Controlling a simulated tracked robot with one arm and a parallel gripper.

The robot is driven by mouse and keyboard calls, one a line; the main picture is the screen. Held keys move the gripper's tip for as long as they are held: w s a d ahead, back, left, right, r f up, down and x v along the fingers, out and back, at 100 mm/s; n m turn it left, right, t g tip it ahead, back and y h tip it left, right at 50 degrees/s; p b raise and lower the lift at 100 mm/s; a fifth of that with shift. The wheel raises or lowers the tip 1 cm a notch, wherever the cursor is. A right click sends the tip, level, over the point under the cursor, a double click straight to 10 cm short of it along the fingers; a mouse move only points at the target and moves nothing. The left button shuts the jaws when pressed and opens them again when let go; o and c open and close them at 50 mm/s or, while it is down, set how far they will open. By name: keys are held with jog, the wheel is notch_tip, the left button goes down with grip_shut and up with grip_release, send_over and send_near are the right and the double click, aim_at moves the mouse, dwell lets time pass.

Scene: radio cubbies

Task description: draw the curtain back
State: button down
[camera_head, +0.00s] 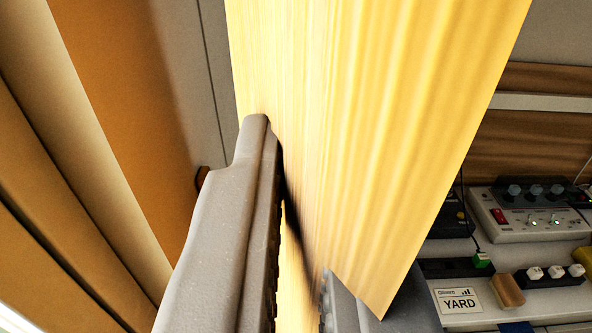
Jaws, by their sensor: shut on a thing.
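The curtain (385,110) is a bright yellow, pleated sheet that fills the middle of the view and runs out of the top. It hangs tilted in the picture, its right edge slanting down to the left. My gripper (293,205) is shut on the curtain near its left side. The large grey left finger lies against the curtain's left side, and only the tip of the right finger shows at the bottom. The curtain's upper end and whatever it hangs from are out of view.
Right of the curtain is a cubby with a grey box with knobs and lit lamps (533,213), a YARD label (458,300), a small wooden block (507,290) and white switches (555,271). Orange-brown and tan bands (110,90) and a grey wall (195,60) stand at left.

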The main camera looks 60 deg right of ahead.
jog(key=c, duration=1.6)
grip_release()
jog(key=shift+o, duration=0.2)
jog(key=shift+s+a+f+b, duration=0.15)
jog(key=shift+s+a+b, duration=0.2)
jog(key=shift+a+b, duration=0.15)
jog(key=b+v, duration=0.4)
jog(key=v, duration=0.8)
jog(key=shift+s+a, duration=0.15)
jog(key=shift+a, duration=0.05)
